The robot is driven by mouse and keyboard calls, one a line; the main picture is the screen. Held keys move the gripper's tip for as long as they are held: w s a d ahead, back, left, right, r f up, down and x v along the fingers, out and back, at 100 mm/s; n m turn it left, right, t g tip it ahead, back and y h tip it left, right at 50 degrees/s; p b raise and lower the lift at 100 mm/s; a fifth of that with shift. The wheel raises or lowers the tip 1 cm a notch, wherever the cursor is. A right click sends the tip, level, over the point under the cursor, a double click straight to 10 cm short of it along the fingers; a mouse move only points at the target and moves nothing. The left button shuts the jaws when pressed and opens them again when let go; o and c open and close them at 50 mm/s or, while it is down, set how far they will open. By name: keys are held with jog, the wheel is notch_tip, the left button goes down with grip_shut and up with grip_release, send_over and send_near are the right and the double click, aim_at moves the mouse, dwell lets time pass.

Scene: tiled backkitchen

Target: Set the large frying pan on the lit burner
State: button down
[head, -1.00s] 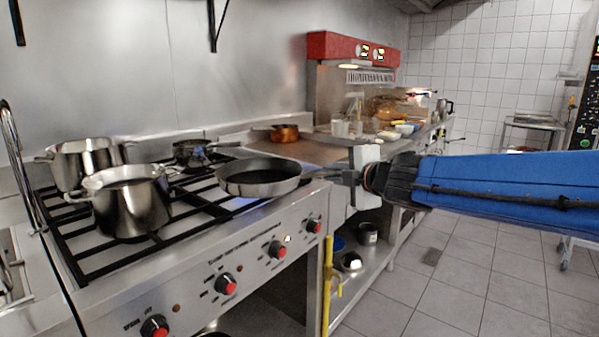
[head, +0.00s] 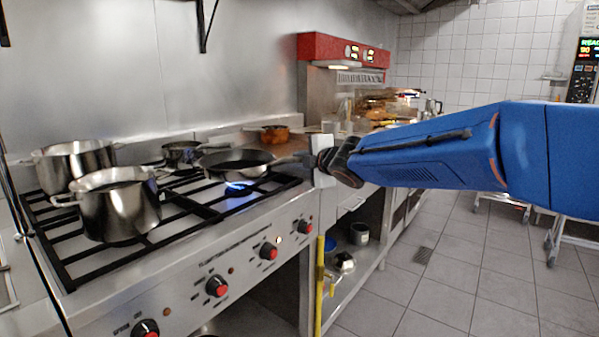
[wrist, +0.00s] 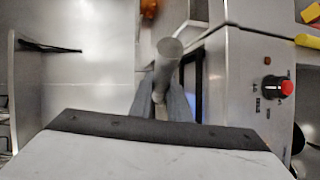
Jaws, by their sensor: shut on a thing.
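The large frying pan (head: 236,163), dark inside with a grey rim, is over the right front part of the stove. My gripper (head: 312,160) is shut on its handle (head: 287,160), which points right. The wrist view shows a grey handle piece (wrist: 166,62) between the fingers. The lit burner's blue flame (head: 238,186) shows below the pan's near side. The pan appears raised above the grate, with a gap under it. The pan hides the back of this burner.
A large steel pot (head: 118,207) stands front left, another pot (head: 68,167) behind it. A small dark pan (head: 180,152) is on the back of the stove, close to the frying pan's left. A copper pot (head: 274,134) stands on the counter beyond. Red knobs (head: 217,286) line the stove front.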

jog(key=shift+w+a, duration=0.25)
jog(key=shift+w, duration=0.15)
jog(key=shift+d+f, duration=0.1)
jog(key=shift+f, duration=1.6)
jog(key=c, duration=1.7)
grip_release()
jog(key=shift+f, duration=0.15)
jog(key=shift+o, duration=0.2)
jog(key=shift+s, duration=0.1)
jog(key=v, duration=1.2)
